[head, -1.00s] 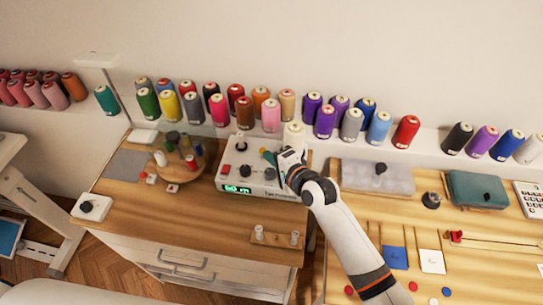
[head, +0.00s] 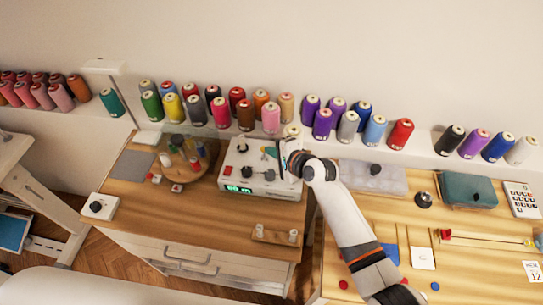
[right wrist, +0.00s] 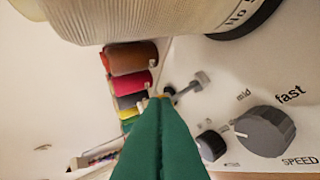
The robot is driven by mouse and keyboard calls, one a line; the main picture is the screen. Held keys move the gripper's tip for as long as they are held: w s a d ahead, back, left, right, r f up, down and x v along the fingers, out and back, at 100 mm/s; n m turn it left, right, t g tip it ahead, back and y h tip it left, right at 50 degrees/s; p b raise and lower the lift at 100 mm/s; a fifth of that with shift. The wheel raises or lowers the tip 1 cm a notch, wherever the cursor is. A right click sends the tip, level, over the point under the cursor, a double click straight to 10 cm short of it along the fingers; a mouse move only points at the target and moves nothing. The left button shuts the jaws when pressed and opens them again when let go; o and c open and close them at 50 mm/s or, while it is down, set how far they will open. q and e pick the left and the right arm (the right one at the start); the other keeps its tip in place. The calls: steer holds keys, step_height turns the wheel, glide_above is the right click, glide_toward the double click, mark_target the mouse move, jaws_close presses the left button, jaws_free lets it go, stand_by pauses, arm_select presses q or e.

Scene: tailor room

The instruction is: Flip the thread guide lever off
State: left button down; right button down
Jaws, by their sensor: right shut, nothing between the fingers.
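The white winding machine (head: 232,180) stands on the left wooden bench with a lit green display. A small grey lever (head: 268,152) is on its top, and it shows in the right wrist view (right wrist: 188,88) just beyond and right of my fingertips. Whether it is on or off I cannot tell. My right gripper (head: 279,151) is shut and empty, above the machine's right side. Its green fingers (right wrist: 158,105) fill the lower middle of the wrist view and cover part of the lever's base area. I cannot tell whether they touch the lever. My left gripper is not in view.
A grey SPEED knob (right wrist: 264,130) and a smaller dark knob (right wrist: 210,145) sit right of my fingers. A large cream spool (right wrist: 140,15) is close above. Thread spools line the back shelf. A round wooden spool stand (head: 180,165) is left of the machine.

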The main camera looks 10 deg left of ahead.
steer(key=shift+w+a+r, duration=0.1)
steer(key=shift+w+r, duration=0.05)
steer(key=shift+w, duration=0.4)
steer(key=shift+w+r, duration=0.1)
steer(key=shift+w, duration=0.45)
steer(key=shift+r+p, duration=0.8)
steer(key=shift+p, duration=0.2)
